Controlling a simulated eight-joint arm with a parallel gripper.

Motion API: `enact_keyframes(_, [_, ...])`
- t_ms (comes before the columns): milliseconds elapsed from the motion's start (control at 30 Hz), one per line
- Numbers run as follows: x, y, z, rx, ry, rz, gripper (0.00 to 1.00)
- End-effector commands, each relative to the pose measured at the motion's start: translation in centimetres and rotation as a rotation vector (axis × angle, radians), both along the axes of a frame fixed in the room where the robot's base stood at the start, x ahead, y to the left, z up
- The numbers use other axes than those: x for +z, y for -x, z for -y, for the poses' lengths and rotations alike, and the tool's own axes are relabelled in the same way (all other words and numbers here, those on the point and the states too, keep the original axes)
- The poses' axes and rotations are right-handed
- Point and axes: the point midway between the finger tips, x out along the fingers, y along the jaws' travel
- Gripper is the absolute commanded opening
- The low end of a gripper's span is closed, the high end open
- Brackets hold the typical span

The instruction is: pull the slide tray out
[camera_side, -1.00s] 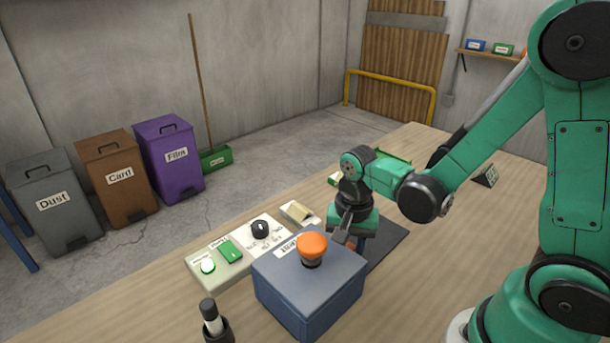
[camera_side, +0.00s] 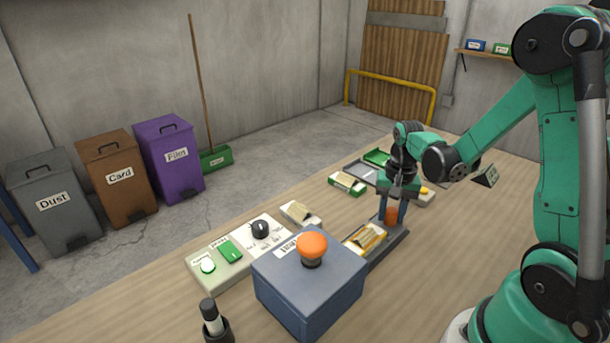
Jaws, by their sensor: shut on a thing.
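The slide tray (camera_side: 366,240) lies on a dark grey base (camera_side: 393,245) that runs out from the blue-grey box (camera_side: 307,296). A pale card and a yellow piece lie on the tray. An orange grip (camera_side: 391,216) stands at the tray's far end. My gripper (camera_side: 391,221) points down and is shut on this orange grip, with a finger on each side. The tray's near end is hidden behind the box, so I cannot tell how much of it is still inside.
An orange mushroom button (camera_side: 312,246) tops the box. A control panel (camera_side: 237,249) with knob and switches stands left of it. A green-and-cream packet (camera_side: 347,184) and a compartmented tray (camera_side: 362,172) lie behind my gripper. Table right of the base is clear.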

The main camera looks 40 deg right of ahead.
Motion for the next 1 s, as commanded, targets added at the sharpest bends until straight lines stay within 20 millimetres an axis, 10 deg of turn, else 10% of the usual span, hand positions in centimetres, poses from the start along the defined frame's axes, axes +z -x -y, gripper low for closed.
enact_keyframes(200, [0.0, 0.0, 0.6, -0.009, 0.019, 0.002, 0.00])
enact_keyframes(233, [0.0, 0.0, 0.6, -0.010, 0.019, 0.002, 0.39])
enact_keyframes(267, [0.0, 0.0, 0.6, -0.010, 0.019, 0.002, 0.47])
enact_keyframes(1000, [5.0, 0.0, 0.5, -0.009, 0.016, 0.001, 0.47])
